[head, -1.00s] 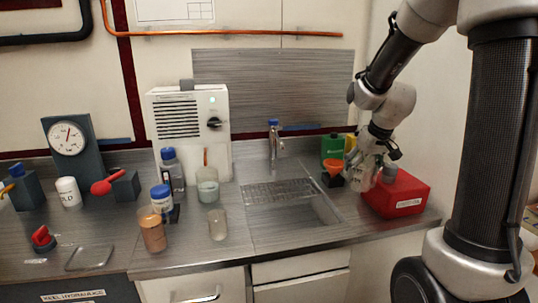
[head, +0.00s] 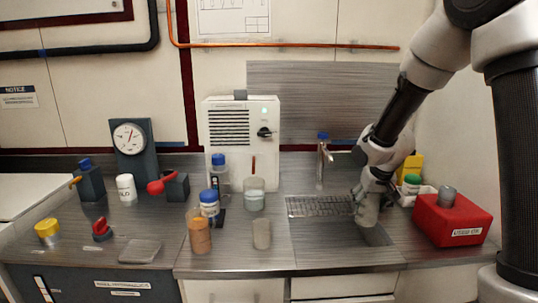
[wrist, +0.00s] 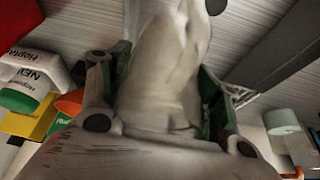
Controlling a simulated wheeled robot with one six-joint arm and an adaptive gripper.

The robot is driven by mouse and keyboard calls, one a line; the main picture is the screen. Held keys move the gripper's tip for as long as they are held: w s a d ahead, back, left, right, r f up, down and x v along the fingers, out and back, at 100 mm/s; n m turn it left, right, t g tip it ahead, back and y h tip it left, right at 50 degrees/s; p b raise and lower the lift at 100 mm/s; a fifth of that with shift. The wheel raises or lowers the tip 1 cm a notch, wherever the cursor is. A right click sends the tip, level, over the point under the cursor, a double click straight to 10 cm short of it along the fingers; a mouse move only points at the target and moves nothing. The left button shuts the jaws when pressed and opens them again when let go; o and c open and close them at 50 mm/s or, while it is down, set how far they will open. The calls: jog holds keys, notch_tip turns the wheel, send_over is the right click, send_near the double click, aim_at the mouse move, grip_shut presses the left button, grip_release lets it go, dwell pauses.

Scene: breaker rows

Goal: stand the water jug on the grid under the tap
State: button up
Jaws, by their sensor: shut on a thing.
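My gripper (head: 372,190) is over the right part of the sink, pointing down. It is shut on a pale, greyish jug (wrist: 165,65), which fills the space between its fingers in the wrist view. In the head view the jug (head: 367,212) shows only as a pale shape below the fingers; its tilt and base are hard to tell. The wire grid (head: 318,206) lies over the back of the sink, just left of the jug. The tap (head: 321,160) with a blue top stands behind the grid.
A red box (head: 452,222) stands right of the sink. A white tray with green and yellow bottles (head: 412,184) is behind it. Left of the sink stand a clear beaker (head: 254,196), a small cup (head: 262,233) and an orange-brown jar (head: 199,235). The grid's surface looks bare.

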aim_at(360, 210)
jog(key=shift+a+f, duration=0.35)
jog(key=x, duration=0.5)
jog(key=shift+w+a, duration=0.2)
jog(key=shift+w, duration=0.1)
jog(key=shift+d+r, duration=0.1)
jog(key=shift+r, duration=0.1)
